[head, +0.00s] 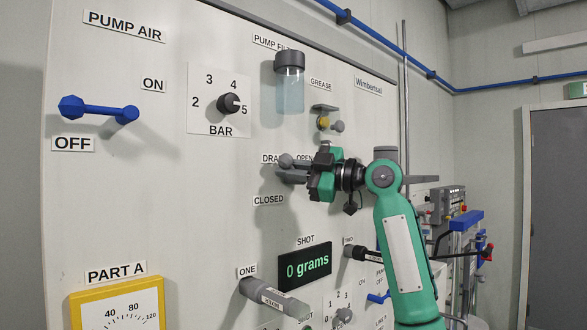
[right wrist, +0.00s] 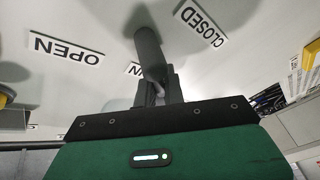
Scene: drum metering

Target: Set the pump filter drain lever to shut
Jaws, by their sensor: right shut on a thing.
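The grey drain lever (head: 288,163) is on the panel beneath the pump filter bowl (head: 289,88). In the head view it lies level with the OPEN label (head: 304,158), above the CLOSED label (head: 269,201). My right gripper (head: 309,175) is at the lever and shut on it. In the right wrist view the lever (right wrist: 150,52) is a grey rod whose near end meets the fingers (right wrist: 161,88). There the OPEN label (right wrist: 66,48) is to its left and the CLOSED label (right wrist: 201,22) to its right. The gripper hides part of the lever. My left gripper is out of view.
The grease fitting (head: 326,121) sticks out just above my right gripper. Below are the shot display (head: 305,264) reading 0 grams, and the ONE handle (head: 272,298). The BAR knob (head: 229,104) and blue pump air lever (head: 98,111) are farther left.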

